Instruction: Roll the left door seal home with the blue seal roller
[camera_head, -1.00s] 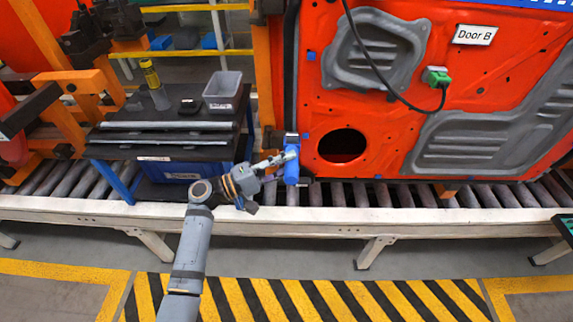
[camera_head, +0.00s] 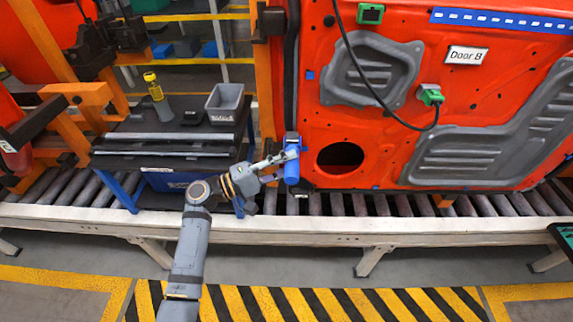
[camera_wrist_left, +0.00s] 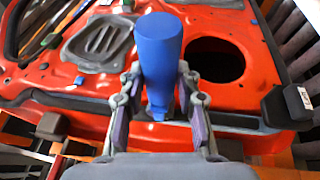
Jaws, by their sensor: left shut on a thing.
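The blue seal roller (camera_head: 291,168) is upright at the lower left edge of the red door (camera_head: 450,100). My left gripper (camera_head: 290,156) is shut on the roller's blue handle, which also shows between the fingers in the left wrist view (camera_wrist_left: 158,60). The roller's dark head is at the bottom end of the black left door seal (camera_head: 291,80), which runs up the door's left edge. Whether the head touches the seal I cannot tell. My right gripper is not in view.
A black-topped stand (camera_head: 170,135) with a grey bin (camera_head: 224,102), a yellow-capped bottle (camera_head: 155,88) and long strips is left of the door. The roller conveyor (camera_head: 400,204) runs below. A black cable (camera_head: 365,70) hangs across the door. Striped floor (camera_head: 330,303) in front is clear.

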